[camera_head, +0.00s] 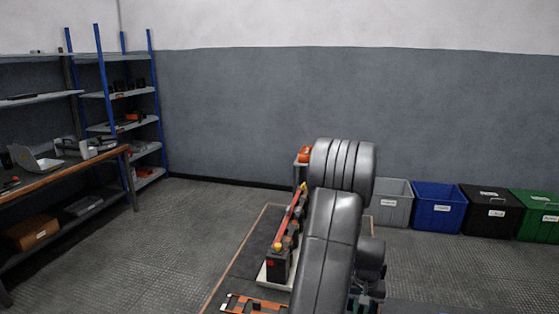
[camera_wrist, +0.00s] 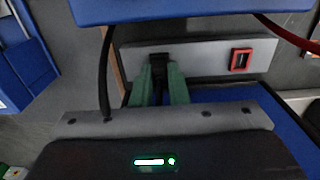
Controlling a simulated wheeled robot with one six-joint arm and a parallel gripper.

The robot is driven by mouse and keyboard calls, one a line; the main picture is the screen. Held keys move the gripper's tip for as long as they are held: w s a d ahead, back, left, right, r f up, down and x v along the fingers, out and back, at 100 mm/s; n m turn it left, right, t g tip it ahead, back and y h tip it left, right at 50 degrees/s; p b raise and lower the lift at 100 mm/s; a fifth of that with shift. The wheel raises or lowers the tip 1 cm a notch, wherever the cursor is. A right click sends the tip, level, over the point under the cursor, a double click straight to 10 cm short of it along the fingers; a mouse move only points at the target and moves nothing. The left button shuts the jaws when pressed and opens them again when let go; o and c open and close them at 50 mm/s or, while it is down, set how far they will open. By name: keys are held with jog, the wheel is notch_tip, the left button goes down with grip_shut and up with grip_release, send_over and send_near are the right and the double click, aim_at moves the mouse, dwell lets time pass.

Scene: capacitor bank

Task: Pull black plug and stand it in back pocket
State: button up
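In the wrist view my gripper (camera_wrist: 161,78) has two green fingers. They stand close together on either side of a small black piece (camera_wrist: 160,61), which looks like the black plug, with no clear gap between. The piece is at the left part of a pale grey panel (camera_wrist: 205,61); whether it sits in or above its slot is hard to tell. A red-framed slot (camera_wrist: 240,60) is to the right on the same panel. I cannot make out the back pocket. In the camera_head view my arm hides my gripper and the panel.
A black cable (camera_wrist: 103,75) hangs left of my fingers, and a red cable (camera_wrist: 288,34) crosses at the upper right. A blue part (camera_wrist: 190,10) spans the top. In the camera_head view several bins, including a blue bin (camera_head: 438,207), stand along the wall; a workbench (camera_head: 70,175) is left.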

aim_at(361, 307)
jog(key=shift+r, duration=0.2)
grip_shut()
jog(key=shift+r+p, duration=1.9)
jog(key=shift+r, duration=0.95)
jog(key=shift+r+p, duration=0.8)
jog(key=shift+r, duration=0.45)
jog(key=shift+s, duration=0.1)
jog(key=shift+s+a+b, duration=0.25)
jog(key=shift+s+b, duration=0.1)
jog(key=shift+s, duration=1.25)
jog(key=shift+s+a+b, duration=0.25)
jog(key=shift+s+b, duration=0.1)
jog(key=shift+s, duration=1.2)
jog(key=shift+s+a+b, duration=0.25)
jog(key=shift+s+b, duration=0.1)
jog(key=shift+s, duration=1.25)
jog(key=shift+f, duration=0.1)
jog(key=shift+f+b, duration=0.65)
jog(key=shift+f, duration=0.1)
